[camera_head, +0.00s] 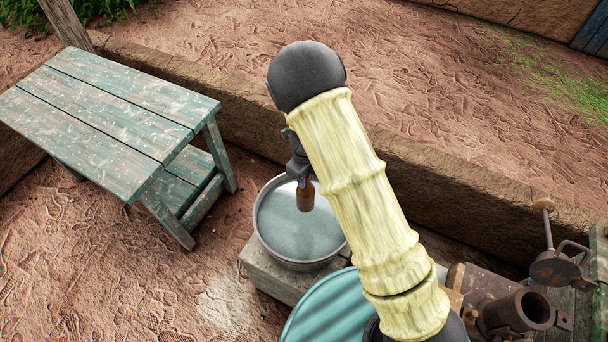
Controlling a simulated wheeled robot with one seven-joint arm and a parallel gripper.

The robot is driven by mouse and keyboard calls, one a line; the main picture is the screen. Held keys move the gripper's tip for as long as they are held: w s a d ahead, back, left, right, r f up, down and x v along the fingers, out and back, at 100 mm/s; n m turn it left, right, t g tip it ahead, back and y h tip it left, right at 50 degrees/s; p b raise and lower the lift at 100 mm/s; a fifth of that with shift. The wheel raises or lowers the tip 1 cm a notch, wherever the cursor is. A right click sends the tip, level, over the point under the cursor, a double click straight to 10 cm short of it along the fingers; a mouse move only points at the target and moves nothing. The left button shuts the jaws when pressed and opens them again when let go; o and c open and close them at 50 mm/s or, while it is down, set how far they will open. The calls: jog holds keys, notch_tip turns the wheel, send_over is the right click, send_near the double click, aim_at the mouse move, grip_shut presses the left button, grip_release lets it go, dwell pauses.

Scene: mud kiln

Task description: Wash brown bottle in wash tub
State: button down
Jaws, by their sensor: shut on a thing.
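The brown bottle (305,196) hangs upright from my gripper (301,177), which is shut on it. The bottle is in front of the right part of the round metal wash tub (258,224) as seen from the head camera. The tub holds pale, greyish liquid. I cannot tell whether the bottle's lower end touches the liquid or hangs above it. My arm covers the tub's right side and part of the gripper.
The tub stands on a low grey block (262,277). A teal round lid or drum top (322,312) is close in front. A weathered green table (110,115) stands left. A low mud wall (240,125) runs behind. Rusty metal gear (520,312) sits at the lower right.

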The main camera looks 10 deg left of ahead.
jog(key=shift+s+a+m, duration=0.1)
jog(key=shift+a+m, duration=0.15)
jog(key=shift+m, duration=0.05)
jog(key=shift+f, duration=0.1)
notch_tip(320, 180, down, 10)
jog(key=b, duration=0.9)
jog(key=shift+b, duration=0.35)
notch_tip(320, 180, down, 8)
jog(key=b, duration=0.4)
jog(key=shift+f, duration=0.15)
